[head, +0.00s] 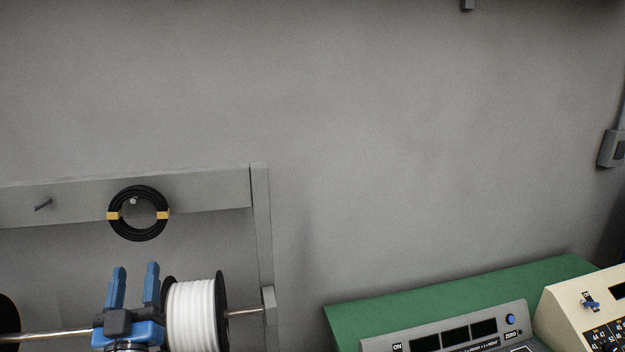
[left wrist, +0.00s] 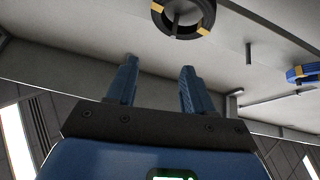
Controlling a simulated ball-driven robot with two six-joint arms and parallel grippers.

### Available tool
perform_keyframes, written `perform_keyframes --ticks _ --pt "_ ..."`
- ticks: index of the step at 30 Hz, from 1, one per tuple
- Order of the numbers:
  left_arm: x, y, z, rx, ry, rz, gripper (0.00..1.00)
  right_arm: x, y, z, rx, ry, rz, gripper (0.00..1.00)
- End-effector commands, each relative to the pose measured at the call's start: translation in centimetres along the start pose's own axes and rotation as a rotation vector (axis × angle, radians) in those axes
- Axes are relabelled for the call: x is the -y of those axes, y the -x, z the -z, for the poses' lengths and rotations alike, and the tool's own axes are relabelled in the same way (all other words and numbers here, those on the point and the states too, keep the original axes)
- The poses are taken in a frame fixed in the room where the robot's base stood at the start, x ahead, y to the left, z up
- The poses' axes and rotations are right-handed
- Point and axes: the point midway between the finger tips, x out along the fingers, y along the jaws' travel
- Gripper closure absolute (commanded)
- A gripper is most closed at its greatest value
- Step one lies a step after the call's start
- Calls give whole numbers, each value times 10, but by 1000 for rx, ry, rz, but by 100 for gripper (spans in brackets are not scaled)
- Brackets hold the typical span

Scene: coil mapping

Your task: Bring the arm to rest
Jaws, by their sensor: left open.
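My left gripper (head: 134,286) is blue with two upright fingers. In the head view it is at the lower left, below the black coil and in front of the rod and the white spool. In the left wrist view its two fingers (left wrist: 157,88) stand apart with nothing between them. The black coil (head: 119,228) with two yellow bands hangs on a peg of the grey rail, above and apart from the fingers. The coil also shows in the left wrist view (left wrist: 205,28) at the top. My right gripper is in neither view.
A white spool (head: 193,315) sits on a metal rod (head: 50,336). An empty peg (head: 42,204) is left of the coil. A green mat (head: 440,290) with a grey meter (head: 450,338) and a beige device (head: 590,310) lies at lower right. A blue coil (left wrist: 303,75) shows in the wrist view.

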Motion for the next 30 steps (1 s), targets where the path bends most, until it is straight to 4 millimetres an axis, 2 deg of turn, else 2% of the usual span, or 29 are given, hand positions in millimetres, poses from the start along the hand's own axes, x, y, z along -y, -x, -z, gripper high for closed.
perform_keyframes --ticks 1,6,11,15,21,24,27,30 --pt "-4 17 -17 15 -14 -20 48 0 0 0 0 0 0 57" --pt "-14 77 -56 41 -56 -75 48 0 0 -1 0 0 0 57" --pt "-19 142 -88 97 -75 -111 48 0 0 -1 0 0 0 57" --pt "-20 202 -109 176 -79 -134 48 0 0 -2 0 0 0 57" --pt "-15 287 -132 338 -68 -156 48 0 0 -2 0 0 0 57" --pt "-13 322 -140 429 -66 -165 48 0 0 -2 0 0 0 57" --pt "-11 348 -143 495 -67 -174 48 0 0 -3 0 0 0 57" --pt "-9 363 -144 535 -69 -180 48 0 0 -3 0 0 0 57"
